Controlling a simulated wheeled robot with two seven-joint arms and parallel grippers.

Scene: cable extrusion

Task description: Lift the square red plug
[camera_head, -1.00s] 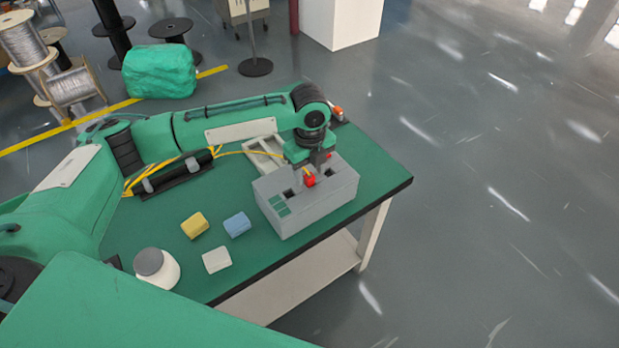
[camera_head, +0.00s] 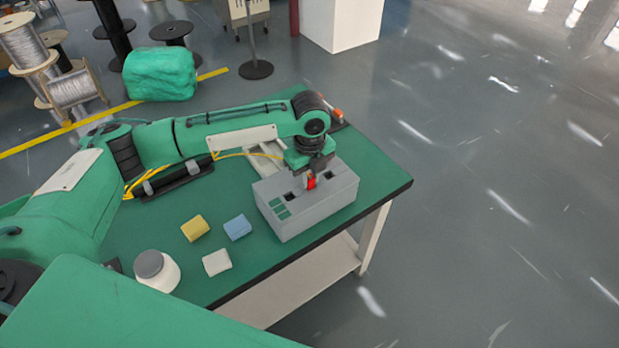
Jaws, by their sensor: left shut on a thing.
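The square red plug (camera_head: 311,182) shows as a small red piece at the middle of the top of a grey box (camera_head: 320,209). My left gripper (camera_head: 310,174) points down over the box and is shut on the plug. The gripper covers part of the plug, and I cannot tell whether the plug's lower end is clear of its hole. Dark square holes show in the box top on both sides of the plug. My right gripper is not in view.
A yellow block (camera_head: 195,228), a blue block (camera_head: 238,226), a white block (camera_head: 217,262) and a grey-lidded white jar (camera_head: 157,270) stand left of the box on the green table (camera_head: 378,181). A pale tray (camera_head: 262,158) lies behind. The table's right end is clear.

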